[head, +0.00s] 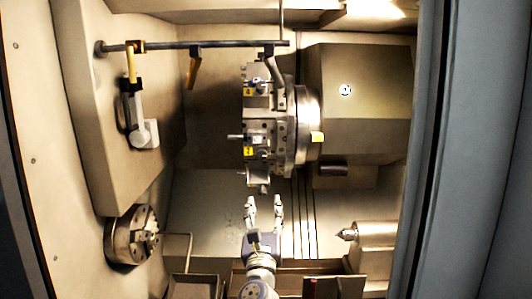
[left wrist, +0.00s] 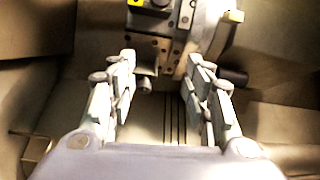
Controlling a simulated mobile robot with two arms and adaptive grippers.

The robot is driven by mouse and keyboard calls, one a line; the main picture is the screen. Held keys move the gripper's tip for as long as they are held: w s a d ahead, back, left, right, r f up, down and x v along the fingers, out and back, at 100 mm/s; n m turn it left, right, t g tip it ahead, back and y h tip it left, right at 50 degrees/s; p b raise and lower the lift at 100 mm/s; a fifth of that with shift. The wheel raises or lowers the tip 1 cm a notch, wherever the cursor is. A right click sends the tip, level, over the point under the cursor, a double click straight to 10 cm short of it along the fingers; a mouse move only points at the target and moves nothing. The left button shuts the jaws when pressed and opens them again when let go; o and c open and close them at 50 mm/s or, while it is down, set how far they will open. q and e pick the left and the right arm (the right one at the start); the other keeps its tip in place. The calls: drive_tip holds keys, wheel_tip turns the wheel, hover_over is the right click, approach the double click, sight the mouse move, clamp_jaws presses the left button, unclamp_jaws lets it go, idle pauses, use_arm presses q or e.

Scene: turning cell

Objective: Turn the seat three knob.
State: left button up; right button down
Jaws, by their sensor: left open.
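The tool turret (head: 283,130) stands at the centre of the machine, with several tool seats on its left face. Two seats carry yellow tags (head: 249,151), whose marks are too small to read. The lowest seat (head: 258,177) has a pale block-like holder. My left gripper (head: 264,204) is open and empty, just below this seat, fingers pointing up at it. In the left wrist view a small round knob-like part (left wrist: 143,85) shows between the open fingers (left wrist: 162,66), nearer the left one and apart from both. I cannot tell which seat is number three.
A chuck (head: 135,237) sits at the lower left. A rail (head: 195,45) with a hanging arm (head: 140,115) crosses the upper left. A tailstock-like centre (head: 365,240) is at the lower right. The door frame (head: 445,150) bounds the right. Free room lies left of the turret.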

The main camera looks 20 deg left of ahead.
use_arm(q)
drive_tip(key=t+y, duration=0.1)
approach(262, 158)
drive_tip(key=s, duration=0.2)
drive_tip(key=shift+m, duration=0.4)
drive_tip(key=x, duration=0.3)
drive_tip(key=p+x, duration=0.1)
drive_tip(key=x, duration=0.2)
drive_tip(key=p+x, duration=0.1)
drive_tip(key=x, duration=0.2)
drive_tip(key=shift+w+d+f, duration=0.15)
drive_tip(key=shift+d+f, duration=0.1)
drive_tip(key=shift+f, duration=0.05)
drive_tip(key=shift+p+x, duration=0.3)
drive_tip(key=shift+x, duration=0.45)
drive_tip(key=shift+f, duration=0.1)
drive_tip(key=c, duration=1.1)
